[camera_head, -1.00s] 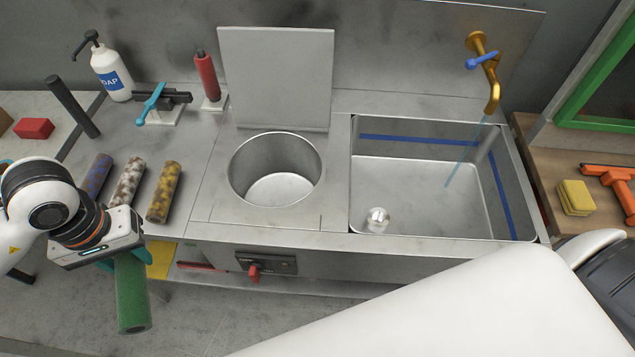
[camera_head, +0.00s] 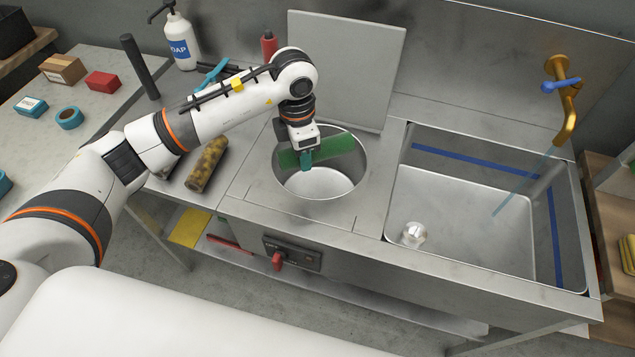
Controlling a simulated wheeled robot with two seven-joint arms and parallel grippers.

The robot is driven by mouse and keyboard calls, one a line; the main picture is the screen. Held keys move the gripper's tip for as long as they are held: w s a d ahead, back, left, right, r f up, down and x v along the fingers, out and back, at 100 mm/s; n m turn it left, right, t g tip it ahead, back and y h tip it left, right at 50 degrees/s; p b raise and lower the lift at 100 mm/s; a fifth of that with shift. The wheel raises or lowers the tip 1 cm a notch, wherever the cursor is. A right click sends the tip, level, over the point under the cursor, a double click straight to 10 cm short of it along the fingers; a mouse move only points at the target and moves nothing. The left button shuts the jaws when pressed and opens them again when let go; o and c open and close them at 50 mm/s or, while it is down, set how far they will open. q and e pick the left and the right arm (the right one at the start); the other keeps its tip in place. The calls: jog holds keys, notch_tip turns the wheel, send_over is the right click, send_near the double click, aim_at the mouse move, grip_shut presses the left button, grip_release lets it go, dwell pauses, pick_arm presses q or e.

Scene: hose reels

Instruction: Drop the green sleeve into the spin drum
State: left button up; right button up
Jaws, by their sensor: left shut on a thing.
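The green sleeve (camera_head: 334,144) lies about level across the upper part of the spin drum's opening. My left gripper (camera_head: 306,163) is shut on it near its middle. The spin drum (camera_head: 318,184) is a round steel well in the counter, with its square lid (camera_head: 347,70) standing open behind it. The drum's bottom shows empty below the sleeve. Whether the sleeve is above the rim or just inside it I cannot tell. My right gripper is not in view.
A sink (camera_head: 463,210) with a brass tap (camera_head: 565,100) is right of the drum. A yellow-brown mottled sleeve (camera_head: 207,165) lies left of the drum; my left arm covers part of that counter. A soap bottle (camera_head: 181,40) stands at the back left. A red-handled switch (camera_head: 279,260) is on the front panel.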

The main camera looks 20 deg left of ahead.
pick_arm(q)
jog(key=w+d+f+n+b, duration=0.1)
jog(key=w+f+n+b, duration=0.5)
jog(key=f+n, duration=0.5)
jog(key=n, duration=0.7)
jog(key=shift+w+d+f, duration=0.15)
jog(key=shift+w+f, duration=0.1)
jog(key=shift+f, duration=0.05)
jog(key=o, duration=1.1)
jog(key=shift+r, duration=0.1)
